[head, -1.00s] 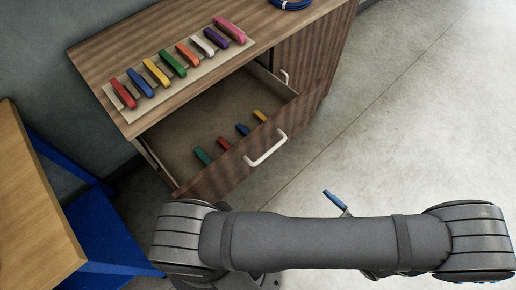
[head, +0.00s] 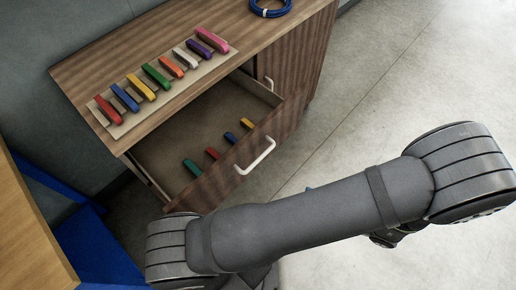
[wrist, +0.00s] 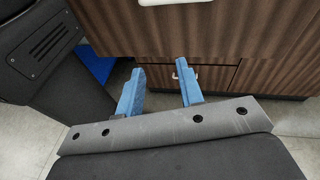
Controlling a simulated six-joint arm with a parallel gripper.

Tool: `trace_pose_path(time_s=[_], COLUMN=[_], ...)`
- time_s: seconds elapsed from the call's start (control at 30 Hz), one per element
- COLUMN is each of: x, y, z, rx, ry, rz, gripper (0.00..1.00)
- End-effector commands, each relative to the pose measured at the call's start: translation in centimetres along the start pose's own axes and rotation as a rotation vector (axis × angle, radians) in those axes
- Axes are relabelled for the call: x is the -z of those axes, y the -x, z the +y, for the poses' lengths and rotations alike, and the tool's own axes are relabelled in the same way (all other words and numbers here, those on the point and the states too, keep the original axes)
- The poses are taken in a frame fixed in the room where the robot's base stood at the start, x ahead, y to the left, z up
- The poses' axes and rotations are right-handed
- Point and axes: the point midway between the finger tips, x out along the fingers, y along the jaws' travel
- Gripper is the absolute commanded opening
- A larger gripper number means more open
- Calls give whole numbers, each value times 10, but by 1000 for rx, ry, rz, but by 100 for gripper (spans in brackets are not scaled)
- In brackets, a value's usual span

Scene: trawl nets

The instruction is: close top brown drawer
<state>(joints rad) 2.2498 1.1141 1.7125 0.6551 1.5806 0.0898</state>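The top brown drawer (head: 222,178) stands pulled open from the brown wooden cabinet in the head view. Its front carries a white handle (head: 257,156), and several coloured pieces lie inside. In the wrist view the drawer front (wrist: 200,32) fills the top, with a white handle (wrist: 172,2) at the picture's upper edge. My gripper (wrist: 160,88) shows two blue fingers set apart with nothing between them, below that drawer front and apart from its handle. In the head view my arm hides nearly all of the gripper.
A board with a row of several coloured pieces (head: 163,79) lies on the cabinet top, with a blue coil (head: 270,8) behind. A wooden table (head: 28,240) with blue legs stands at the left. The floor (head: 400,80) at the right is clear.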

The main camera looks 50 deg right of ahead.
Motion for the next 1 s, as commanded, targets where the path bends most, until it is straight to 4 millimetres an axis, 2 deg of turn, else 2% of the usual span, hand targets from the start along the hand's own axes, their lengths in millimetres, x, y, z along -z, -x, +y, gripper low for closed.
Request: trace_pose_path(time_s=[0.03, 0.47, 1.0], x=[-12, -97, -201], y=[-4, -39, -88], z=[-7, -41, -54], rx=[-48, -405, -732], ry=[36, 377, 942], rz=[48, 424, 825], gripper=[34, 34, 34])
